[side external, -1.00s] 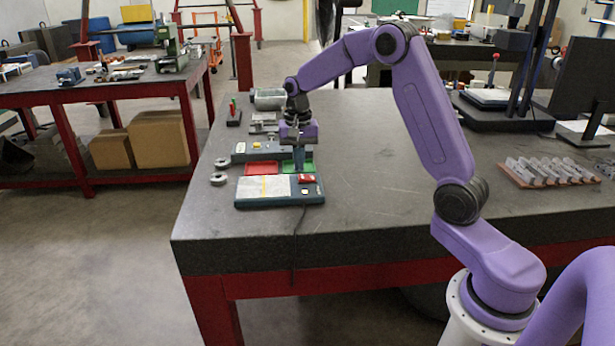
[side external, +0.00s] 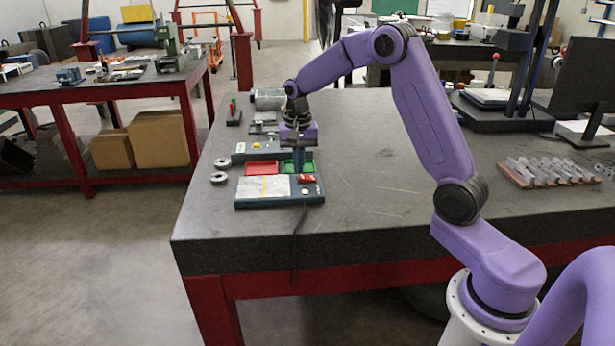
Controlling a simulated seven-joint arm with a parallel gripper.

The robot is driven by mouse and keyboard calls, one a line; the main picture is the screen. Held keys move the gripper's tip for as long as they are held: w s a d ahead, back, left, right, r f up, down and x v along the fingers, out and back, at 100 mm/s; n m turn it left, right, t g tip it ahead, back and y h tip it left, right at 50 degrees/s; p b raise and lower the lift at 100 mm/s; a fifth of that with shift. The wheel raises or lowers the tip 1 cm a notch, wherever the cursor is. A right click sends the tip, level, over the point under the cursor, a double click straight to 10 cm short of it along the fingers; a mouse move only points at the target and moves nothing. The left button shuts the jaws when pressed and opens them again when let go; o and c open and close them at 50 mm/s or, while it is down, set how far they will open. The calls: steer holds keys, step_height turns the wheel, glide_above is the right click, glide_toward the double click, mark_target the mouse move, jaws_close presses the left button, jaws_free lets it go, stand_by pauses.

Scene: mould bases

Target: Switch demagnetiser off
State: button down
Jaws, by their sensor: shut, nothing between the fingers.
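The demagnetiser (side external: 250,201) is a flat dark teal box near the left end of the grey bench. Its top has a silver plate (side external: 262,187) with a yellow stripe. A red rocker switch (side external: 306,179) sits at the right of its top, with a small pale round spot in front of it. My gripper (side external: 299,171) points down with its fingers shut and empty, just behind and slightly left of the switch. I cannot tell whether the fingertips touch the switch, or which way it is set.
Red (side external: 262,168) and green (side external: 309,167) trays lie behind the demagnetiser, with a dark long block (side external: 262,152) further back. Two metal rings (side external: 219,178) lie to the left. A cable (side external: 294,240) hangs over the front edge.

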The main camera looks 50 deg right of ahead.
steer(key=shift+f, duration=0.85)
stand_by(0.4)
steer(key=shift+r, duration=3.55)
